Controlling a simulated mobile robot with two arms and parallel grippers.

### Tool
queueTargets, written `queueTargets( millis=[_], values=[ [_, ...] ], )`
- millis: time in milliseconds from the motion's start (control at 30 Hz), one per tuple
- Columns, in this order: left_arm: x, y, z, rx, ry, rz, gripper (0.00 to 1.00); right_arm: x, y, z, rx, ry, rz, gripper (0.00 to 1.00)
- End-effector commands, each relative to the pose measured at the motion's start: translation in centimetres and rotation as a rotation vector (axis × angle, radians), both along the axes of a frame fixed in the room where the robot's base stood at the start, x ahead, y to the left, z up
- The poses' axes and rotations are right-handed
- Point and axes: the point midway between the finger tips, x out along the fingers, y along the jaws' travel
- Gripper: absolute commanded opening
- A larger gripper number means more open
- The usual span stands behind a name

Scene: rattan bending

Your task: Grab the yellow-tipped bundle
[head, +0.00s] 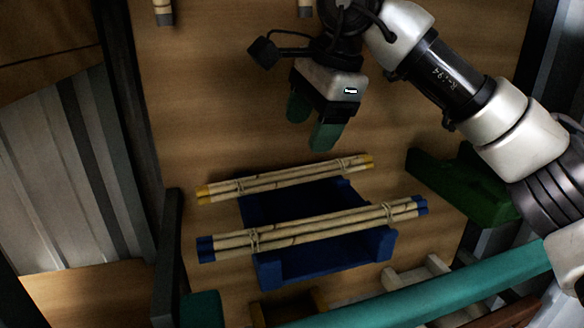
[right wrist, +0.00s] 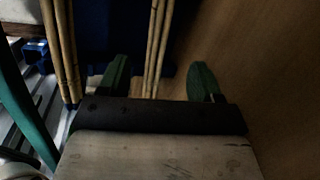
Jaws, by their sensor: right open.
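The yellow-tipped bundle (head: 285,180) is a tied set of tan rattan poles with yellow ends. It lies across the far side of a dark blue cradle (head: 325,255). A blue-tipped bundle (head: 315,228) lies across the near side, roughly parallel. My right gripper (head: 312,128) has green fingers and hangs above and beyond the yellow-tipped bundle, apart from it. In the right wrist view its fingers (right wrist: 160,80) are spread, with poles (right wrist: 154,50) showing between them, nearer the left finger. Nothing is held. My left gripper is not in view.
A green block-like holder (head: 465,188) stands to the right of the cradle. A teal bar (head: 430,297) crosses the near right. Other pole ends (head: 163,12) show at the top edge. The wooden board left of the gripper is clear.

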Motion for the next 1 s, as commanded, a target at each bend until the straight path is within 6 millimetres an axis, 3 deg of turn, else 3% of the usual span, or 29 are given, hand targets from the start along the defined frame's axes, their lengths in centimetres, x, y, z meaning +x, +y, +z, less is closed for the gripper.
queueTargets(
  millis=[200, 367, 500, 633, 933, 1000],
  values=[
    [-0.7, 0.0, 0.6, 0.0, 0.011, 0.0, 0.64, 0.5, 0.8, -2.7, 0.001, 0.002, -0.001, 0.65],
    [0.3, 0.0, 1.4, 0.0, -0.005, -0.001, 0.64, 0.7, 1.0, -3.7, 0.0, 0.003, 0.0, 0.65],
    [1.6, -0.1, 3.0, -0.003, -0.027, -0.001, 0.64, 0.9, 1.5, -5.7, 0.0, 0.005, 0.0, 0.65],
    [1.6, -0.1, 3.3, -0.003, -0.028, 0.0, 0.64, 1.3, 2.0, -7.4, 0.001, 0.002, -0.002, 0.65],
    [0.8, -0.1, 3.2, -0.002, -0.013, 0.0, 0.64, 1.4, 2.1, -8.1, 0.001, 0.0, -0.003, 0.65],
    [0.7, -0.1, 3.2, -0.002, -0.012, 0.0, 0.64, 1.4, 2.1, -8.1, 0.001, 0.0, -0.003, 0.54]
  ],
)
